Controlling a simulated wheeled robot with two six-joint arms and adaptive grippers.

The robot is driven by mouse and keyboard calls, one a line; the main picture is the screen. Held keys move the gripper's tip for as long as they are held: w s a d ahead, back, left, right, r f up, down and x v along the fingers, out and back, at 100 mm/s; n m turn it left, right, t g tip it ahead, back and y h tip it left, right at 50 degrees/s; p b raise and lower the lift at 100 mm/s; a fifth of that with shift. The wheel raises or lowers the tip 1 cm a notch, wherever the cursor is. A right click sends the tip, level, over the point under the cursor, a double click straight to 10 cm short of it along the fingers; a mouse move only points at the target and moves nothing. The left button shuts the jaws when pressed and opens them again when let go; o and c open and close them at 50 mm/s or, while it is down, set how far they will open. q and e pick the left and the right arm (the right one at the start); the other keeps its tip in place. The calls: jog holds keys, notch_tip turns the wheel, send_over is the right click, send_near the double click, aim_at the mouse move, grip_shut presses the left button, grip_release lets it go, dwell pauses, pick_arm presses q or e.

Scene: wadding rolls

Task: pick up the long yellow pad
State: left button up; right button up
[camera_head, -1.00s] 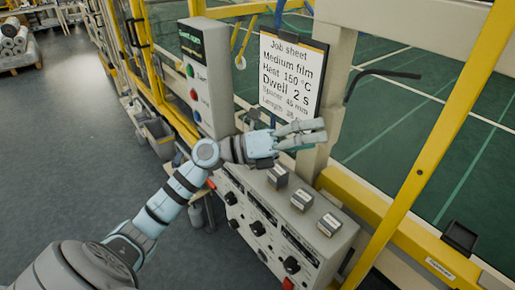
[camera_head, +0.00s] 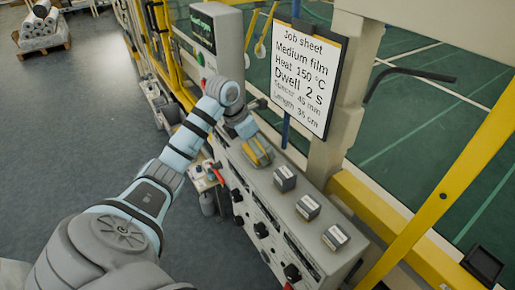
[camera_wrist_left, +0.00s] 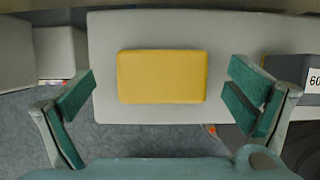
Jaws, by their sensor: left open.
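A yellow rectangular pad (camera_wrist_left: 162,76) lies flat on a pale grey surface (camera_wrist_left: 110,40) in the left wrist view. My left gripper (camera_wrist_left: 160,106) is open, with one green-padded finger on each side of the pad and gaps between fingers and pad. In the head view, the left gripper (camera_head: 257,152) points down over the far end of the grey control box top, with yellow showing at its fingers. Most of the pad is hidden there by the gripper. My right gripper is not in view.
Grey labelled blocks (camera_head: 308,207) stand in a row on the control box (camera_head: 265,215), nearer than the gripper. A job sheet (camera_head: 302,75) hangs behind. A yellow guard post (camera_head: 440,170) slants at the right. Open floor lies at the left.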

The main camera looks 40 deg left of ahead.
pick_arm(q)
jog(key=shift+x, duration=0.8)
jog(key=shift+s+r, duration=0.1)
jog(key=shift+s, duration=0.2)
jog(key=shift+c, duration=0.5)
jog(key=c, duration=1.2)
jog(key=shift+r, duration=0.1)
